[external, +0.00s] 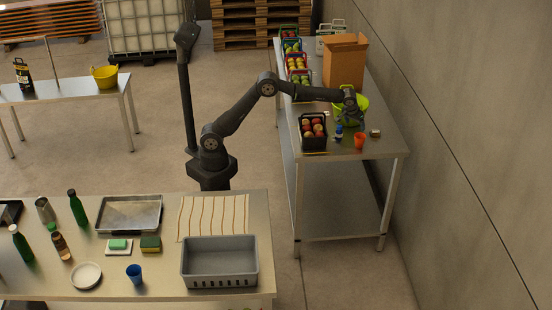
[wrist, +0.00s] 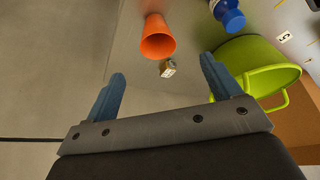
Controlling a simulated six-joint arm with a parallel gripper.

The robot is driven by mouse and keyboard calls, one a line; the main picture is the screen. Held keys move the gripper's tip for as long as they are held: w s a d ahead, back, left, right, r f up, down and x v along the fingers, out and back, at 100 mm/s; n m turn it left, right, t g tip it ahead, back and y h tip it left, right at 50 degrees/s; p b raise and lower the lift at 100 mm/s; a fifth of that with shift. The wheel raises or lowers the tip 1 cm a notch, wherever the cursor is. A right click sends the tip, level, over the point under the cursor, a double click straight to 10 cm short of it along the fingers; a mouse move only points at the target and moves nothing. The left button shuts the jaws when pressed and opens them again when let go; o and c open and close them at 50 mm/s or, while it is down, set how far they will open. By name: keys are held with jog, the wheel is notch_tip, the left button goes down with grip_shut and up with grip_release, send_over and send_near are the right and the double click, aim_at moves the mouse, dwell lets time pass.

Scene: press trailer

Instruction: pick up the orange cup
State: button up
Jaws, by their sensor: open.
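The orange cup (external: 359,140) stands on the steel table (external: 345,170) along the right wall, near its front end. In the wrist view the orange cup (wrist: 158,38) is beyond the fingertips, above the middle of the picture. My gripper (wrist: 163,82) is open, with two blue fingers apart and nothing between them. Cup and gripper are apart.
A blue bottle (wrist: 228,14) and a small box (wrist: 168,68) are close to the cup. The lime-green bucket (wrist: 255,65) is right of the fingers. A black crate of fruit (external: 313,132) stands left of the cup, and a cardboard box (external: 344,62) is behind.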

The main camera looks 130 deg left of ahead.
aim_at(360, 140)
jog(key=x, duration=1)
jog(key=shift+a+f, duration=0.1)
jog(key=shift+f, duration=0.15)
jog(key=shift+w+a+x, duration=0.1)
jog(key=shift+w+x, duration=0.05)
jog(key=shift+x, duration=1.2)
jog(key=shift+w+a+x, duration=0.1)
jog(key=shift+w+x, duration=0.1)
jog(key=shift+x, duration=1.1)
jog(key=shift+r, duration=0.1)
jog(key=c, duration=1)
jog(key=shift+r, duration=0.1)
